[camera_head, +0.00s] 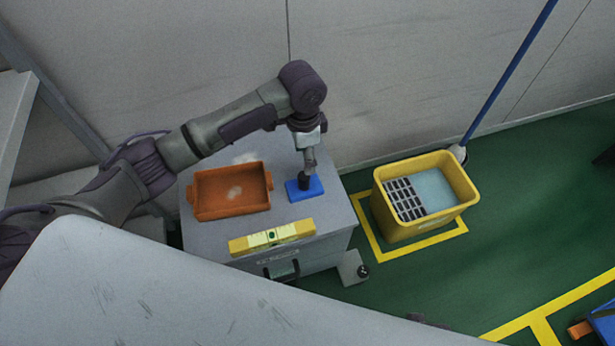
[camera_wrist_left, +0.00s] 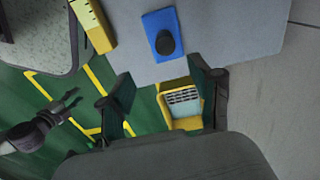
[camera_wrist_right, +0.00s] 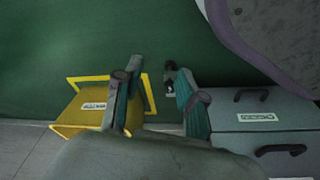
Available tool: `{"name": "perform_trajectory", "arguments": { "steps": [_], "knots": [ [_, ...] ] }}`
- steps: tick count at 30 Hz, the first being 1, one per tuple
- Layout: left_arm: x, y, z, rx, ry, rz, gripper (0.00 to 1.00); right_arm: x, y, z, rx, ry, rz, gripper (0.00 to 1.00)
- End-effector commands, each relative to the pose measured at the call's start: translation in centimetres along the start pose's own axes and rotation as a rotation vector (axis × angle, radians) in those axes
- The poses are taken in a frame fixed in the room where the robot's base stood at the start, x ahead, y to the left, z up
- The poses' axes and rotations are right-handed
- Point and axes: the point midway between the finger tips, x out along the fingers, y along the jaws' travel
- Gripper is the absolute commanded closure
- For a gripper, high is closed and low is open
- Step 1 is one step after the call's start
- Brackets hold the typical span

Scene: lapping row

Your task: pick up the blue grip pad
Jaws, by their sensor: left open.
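The blue grip pad (camera_head: 297,193) is a flat blue rectangle with a black knob, lying on the grey cabinet top (camera_head: 240,240). In the left wrist view the pad (camera_wrist_left: 153,21) lies beyond the fingertips, its black knob facing the camera. My left gripper (camera_head: 309,160) hangs over the pad in the head view, partly in front of it. In the left wrist view its fingers (camera_wrist_left: 160,80) are apart with nothing between them. My right gripper (camera_wrist_right: 150,76) is open and empty, above the green floor and away from the pad.
An orange tray (camera_head: 232,212) lies left of the pad. A yellow level (camera_head: 272,238) lies at the cabinet's front edge. A yellow bucket (camera_head: 405,228) with a blue-handled mop (camera_head: 505,75) stands on the floor to the right. A wall rises behind.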

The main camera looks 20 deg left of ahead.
Motion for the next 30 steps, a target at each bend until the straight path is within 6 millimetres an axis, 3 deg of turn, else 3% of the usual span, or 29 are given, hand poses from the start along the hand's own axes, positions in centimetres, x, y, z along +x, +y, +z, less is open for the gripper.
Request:
{"name": "perform_trajectory", "arguments": {
  "steps": [5, 13, 23, 30],
  "knots": [
    [1.1, -0.9, 0.4, 0.001, -0.026, -0.001, 0.36, -0.1, 0.0, -0.4, 0.001, 0.006, 0.000, 0.60],
    [6.3, -0.9, 0.4, 0.002, -0.023, -0.002, 0.36, -3.7, 0.2, -2.8, 0.005, 0.031, 0.003, 0.60],
    [8.9, -0.9, 0.4, 0.002, -0.022, -0.004, 0.36, -6.2, 0.3, -4.0, 0.007, 0.045, 0.006, 0.60],
    [12.2, -0.8, 0.5, 0.001, -0.023, -0.003, 0.36, -9.9, 0.5, -5.0, 0.011, 0.065, 0.009, 0.60]
  ]
}}
